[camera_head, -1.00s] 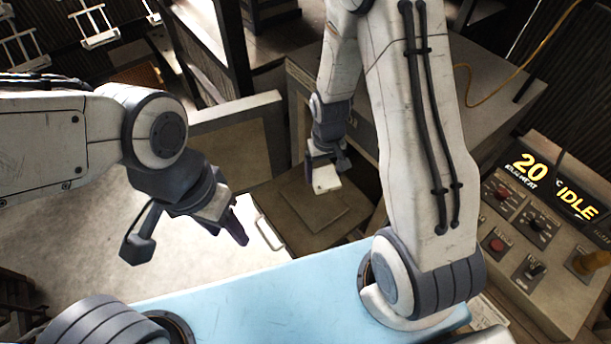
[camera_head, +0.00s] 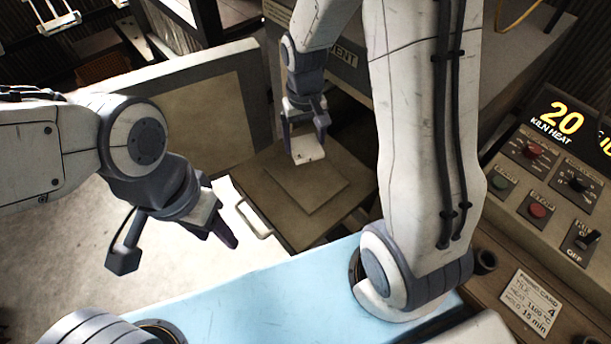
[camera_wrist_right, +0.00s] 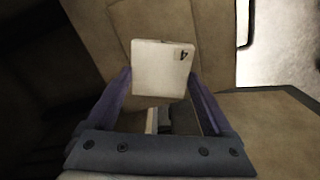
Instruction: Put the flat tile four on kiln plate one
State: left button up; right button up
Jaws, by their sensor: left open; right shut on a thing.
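The flat tile four (camera_head: 308,150) is a small pale square, and the right wrist view shows it marked 4 (camera_wrist_right: 160,72). My right gripper (camera_head: 306,138) is shut on the tile, with a finger at either side. It holds the tile over or at the far part of a square brown plate (camera_head: 306,190) on the kiln's pulled-out shelf; contact with the plate cannot be told. No number shows on this plate. My left gripper (camera_head: 226,232) is open and empty, left of the shelf.
The open kiln door (camera_head: 205,110) stands left of the shelf (camera_head: 285,232), which has a metal handle (camera_head: 250,221). A control panel (camera_head: 545,180) reading kiln heat 20 and a firing card (camera_head: 528,305) are at the right.

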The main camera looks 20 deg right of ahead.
aim_at(305, 171)
notch_tip(305, 171, down, 9)
jog(key=shift+f, duration=0.1)
dwell(0.3)
jog(key=shift+f, duration=0.15)
jog(key=o, duration=1.2)
